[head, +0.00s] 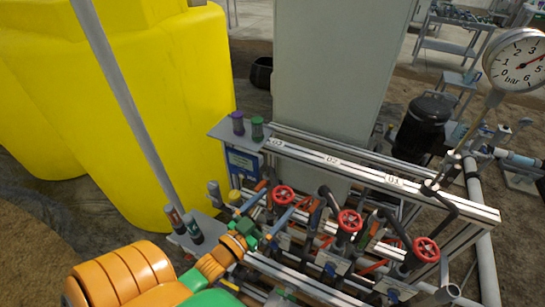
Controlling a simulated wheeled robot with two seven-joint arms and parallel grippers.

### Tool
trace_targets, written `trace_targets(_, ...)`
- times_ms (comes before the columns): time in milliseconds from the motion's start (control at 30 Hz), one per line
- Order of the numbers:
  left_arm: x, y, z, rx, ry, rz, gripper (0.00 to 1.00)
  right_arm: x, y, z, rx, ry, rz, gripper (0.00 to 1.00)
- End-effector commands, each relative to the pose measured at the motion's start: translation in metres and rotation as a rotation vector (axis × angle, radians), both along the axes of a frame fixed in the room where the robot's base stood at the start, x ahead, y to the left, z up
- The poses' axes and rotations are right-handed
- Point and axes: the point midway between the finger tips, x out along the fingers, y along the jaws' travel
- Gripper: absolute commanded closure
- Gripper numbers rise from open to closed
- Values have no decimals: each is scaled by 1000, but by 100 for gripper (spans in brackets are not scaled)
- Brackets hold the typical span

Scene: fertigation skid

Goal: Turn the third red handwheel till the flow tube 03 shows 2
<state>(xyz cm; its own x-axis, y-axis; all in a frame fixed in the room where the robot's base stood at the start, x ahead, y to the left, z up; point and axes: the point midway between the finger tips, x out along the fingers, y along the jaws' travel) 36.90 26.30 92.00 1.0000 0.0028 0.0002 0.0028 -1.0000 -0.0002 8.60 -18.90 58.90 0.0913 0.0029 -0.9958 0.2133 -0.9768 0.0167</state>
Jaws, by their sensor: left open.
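Three red handwheels sit in a slanting row on the pipe skid. The third handwheel (284,194) is the leftmost, below the 03 label (277,143) on the rail. The second handwheel (350,220) is in the middle and the first handwheel (426,249) is at the right. My left gripper (279,201) comes in from the lower left and is open. Its two fingers point at the third handwheel, one toward each side of its near rim. I cannot tell whether they touch it. I cannot make out flow tube 03 or its reading. My right gripper is not in view.
A pressure gauge (517,61) stands at the upper right. A pale cabinet (335,80) is behind the skid's metal rail (440,198). Yellow tanks (150,110) fill the left. Small bottles (238,123) stand on a shelf behind the third wheel. Pipes crowd the wheels.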

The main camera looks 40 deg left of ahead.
Motion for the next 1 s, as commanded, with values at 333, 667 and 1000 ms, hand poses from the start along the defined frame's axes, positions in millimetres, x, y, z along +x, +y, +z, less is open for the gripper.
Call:
trace_targets(333, -1, 8, -12, 7, -7, 11, 0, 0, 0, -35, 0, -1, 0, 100)
trace_targets(667, 27, 9, 5, -1, -5, 0, 0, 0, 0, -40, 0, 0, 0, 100)
trace_targets(1000, 68, 9, 3, 0, -1, 0, 0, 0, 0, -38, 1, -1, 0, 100)
